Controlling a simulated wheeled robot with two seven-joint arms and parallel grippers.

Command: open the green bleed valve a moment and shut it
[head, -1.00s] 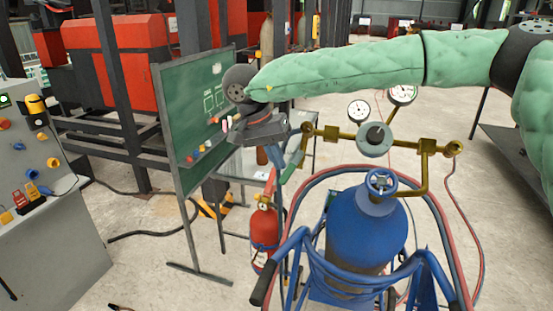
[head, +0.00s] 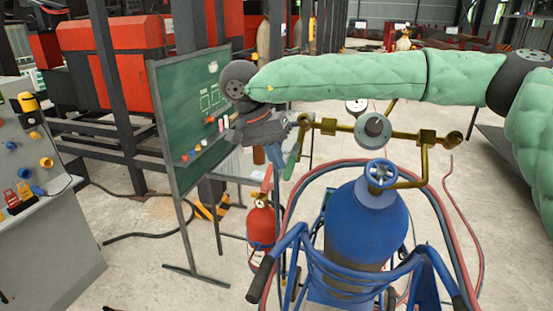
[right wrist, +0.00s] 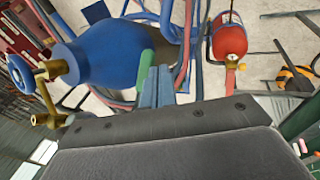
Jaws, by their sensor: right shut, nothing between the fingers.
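The green bleed valve's lever (head: 293,157) hangs below the left end of the brass manifold (head: 326,126), slanting down. My right gripper (head: 277,157) is shut and empty, just left of the lever in the head view. In the right wrist view, the closed fingers (right wrist: 155,78) lie right beside the green lever (right wrist: 147,47). I cannot tell whether they touch it. The valve body is partly hidden behind my gripper. My left gripper is not in view.
The blue cylinder (head: 367,225) with its blue handwheel (head: 380,173) stands on a blue cart below the manifold. Red and blue hoses loop around it. A red extinguisher (head: 261,222) and a green chalkboard (head: 188,115) stand to the left.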

